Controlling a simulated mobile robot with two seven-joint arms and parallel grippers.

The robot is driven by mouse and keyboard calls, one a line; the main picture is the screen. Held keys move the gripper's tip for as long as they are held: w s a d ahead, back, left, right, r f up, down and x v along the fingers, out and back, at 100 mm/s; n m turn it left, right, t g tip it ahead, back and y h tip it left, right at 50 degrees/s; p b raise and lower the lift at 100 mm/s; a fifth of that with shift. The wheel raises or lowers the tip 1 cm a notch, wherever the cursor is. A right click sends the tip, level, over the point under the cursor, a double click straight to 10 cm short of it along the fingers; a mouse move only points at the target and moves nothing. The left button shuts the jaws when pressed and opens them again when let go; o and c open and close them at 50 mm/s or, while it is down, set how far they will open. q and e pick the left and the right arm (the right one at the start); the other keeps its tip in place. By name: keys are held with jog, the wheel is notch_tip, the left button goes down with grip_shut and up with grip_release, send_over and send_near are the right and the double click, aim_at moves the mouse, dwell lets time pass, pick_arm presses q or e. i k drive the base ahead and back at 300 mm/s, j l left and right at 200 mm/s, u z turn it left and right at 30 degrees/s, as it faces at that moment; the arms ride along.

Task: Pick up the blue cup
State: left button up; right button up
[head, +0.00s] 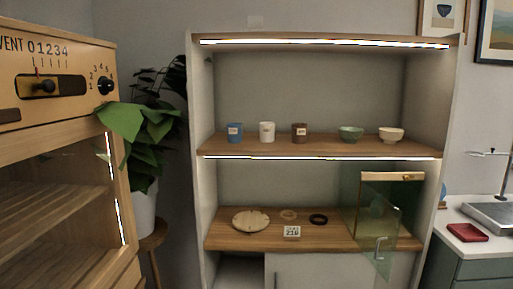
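The blue cup (235,132) stands upright on the upper wooden shelf (310,150) of the cabinet, at the left end of a row. It has a small white label on its front. A white cup (267,131) stands just to its right with a gap between them. Neither of my grippers shows in the head view.
Further right on that shelf stand a brown cup (300,132), a green bowl (350,134) and a cream bowl (391,134). Below are a plate (251,220), a number sign (292,232) and an open glass door (376,222). A wooden cabinet (60,150) and plant (140,130) flank the left.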

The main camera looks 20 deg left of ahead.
aim_at(234, 130)
jog(key=i+l+u, duration=0.1)
jog(key=i+l, duration=0.65)
jog(key=l, duration=0.15)
jog(key=i+l+u, duration=0.1)
jog(key=u, duration=1.25)
